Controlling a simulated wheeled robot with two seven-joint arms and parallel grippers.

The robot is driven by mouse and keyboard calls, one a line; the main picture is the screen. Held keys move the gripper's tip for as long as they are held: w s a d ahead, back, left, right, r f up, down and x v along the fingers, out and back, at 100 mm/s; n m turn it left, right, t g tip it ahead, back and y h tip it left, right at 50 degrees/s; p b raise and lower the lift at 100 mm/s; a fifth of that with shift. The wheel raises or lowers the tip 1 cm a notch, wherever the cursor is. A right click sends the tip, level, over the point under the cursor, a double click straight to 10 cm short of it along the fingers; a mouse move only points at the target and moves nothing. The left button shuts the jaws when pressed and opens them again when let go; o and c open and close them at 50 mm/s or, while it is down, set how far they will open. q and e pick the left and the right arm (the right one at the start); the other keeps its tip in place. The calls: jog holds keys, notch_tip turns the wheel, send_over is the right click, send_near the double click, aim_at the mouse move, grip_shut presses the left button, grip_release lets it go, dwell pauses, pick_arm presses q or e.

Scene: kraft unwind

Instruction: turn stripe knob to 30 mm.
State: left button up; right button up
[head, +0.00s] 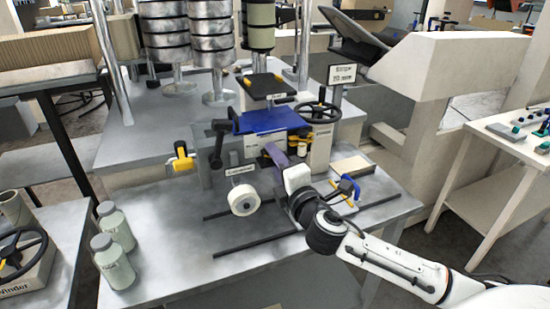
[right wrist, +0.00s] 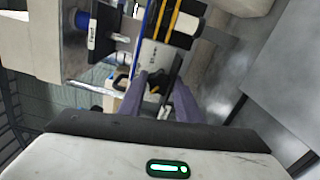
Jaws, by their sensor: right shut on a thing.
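My right gripper (head: 277,155) reaches in from the lower right to the front of the bench machine (head: 318,150). Its purple fingers, also in the right wrist view (right wrist: 164,88), are closed on a small part at the machine's front, which I take to be the stripe knob. The knob is mostly hidden between the fingers, and its angle cannot be read. A sign (head: 343,75) on a post behind the machine carries small text with a millimetre value, too blurred to read surely. My left gripper is not in view.
A white roll (head: 244,200) stands left of my right gripper, and a blue-handled part (head: 347,188) to its right. A black handwheel (head: 320,112) and blue plate (head: 270,120) top the machine. Two jars (head: 115,226) stand at left.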

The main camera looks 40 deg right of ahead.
dwell(0.3)
jog(key=o, duration=1)
jog(key=shift+o, duration=0.2)
jog(key=b+v, duration=0.1)
jog(key=v, duration=0.9)
jog(key=shift+s+b, duration=0.2)
jog(key=shift+b, duration=0.2)
